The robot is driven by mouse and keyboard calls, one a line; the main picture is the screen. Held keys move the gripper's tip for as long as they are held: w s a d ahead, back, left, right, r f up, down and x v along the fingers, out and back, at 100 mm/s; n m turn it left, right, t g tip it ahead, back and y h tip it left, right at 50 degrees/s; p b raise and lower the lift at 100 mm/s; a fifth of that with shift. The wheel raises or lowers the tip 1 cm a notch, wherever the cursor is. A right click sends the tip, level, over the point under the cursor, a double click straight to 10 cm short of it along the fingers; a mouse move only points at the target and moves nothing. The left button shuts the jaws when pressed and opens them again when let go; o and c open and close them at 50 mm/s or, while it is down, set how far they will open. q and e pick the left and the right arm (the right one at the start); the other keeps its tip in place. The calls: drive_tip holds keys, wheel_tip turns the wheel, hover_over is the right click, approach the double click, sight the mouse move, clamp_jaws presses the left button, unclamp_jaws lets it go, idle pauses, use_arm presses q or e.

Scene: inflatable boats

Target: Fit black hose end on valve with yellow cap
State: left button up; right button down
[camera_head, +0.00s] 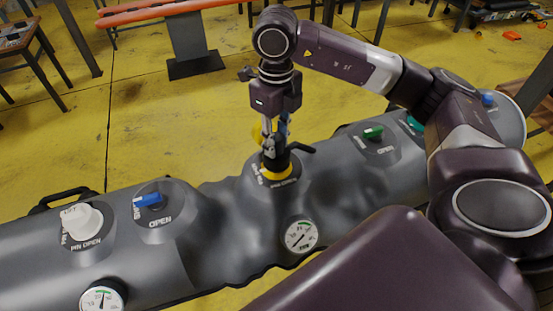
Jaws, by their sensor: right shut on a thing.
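My right gripper (272,142) points down over the grey inflatable tube (215,215) and is shut on a black fitting (275,162), which looks like the black hose end. The fitting stands about upright at the valve with yellow (276,176), whose yellow ring shows around its base. I cannot tell whether it is fully seated. A small yellow part (257,134), possibly the cap, shows beside the fingers, partly hidden. A short black piece sticks out right of the fitting. My left gripper is not in view.
The tube also bears a white valve cap (81,222), a blue one (149,200), a green one (373,132) and a teal one (413,122). Pressure gauges (300,236) sit on its near side. An orange bench (160,12) stands behind on yellow floor.

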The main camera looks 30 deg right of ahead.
drive_tip(key=shift+f+b, duration=0.75)
drive_tip(key=shift+f, duration=0.2)
idle(0.6)
idle(0.5)
drive_tip(key=m, duration=0.4)
drive_tip(key=shift+m, duration=2.1)
drive_tip(key=m+p, duration=0.1)
drive_tip(key=m, duration=0.3)
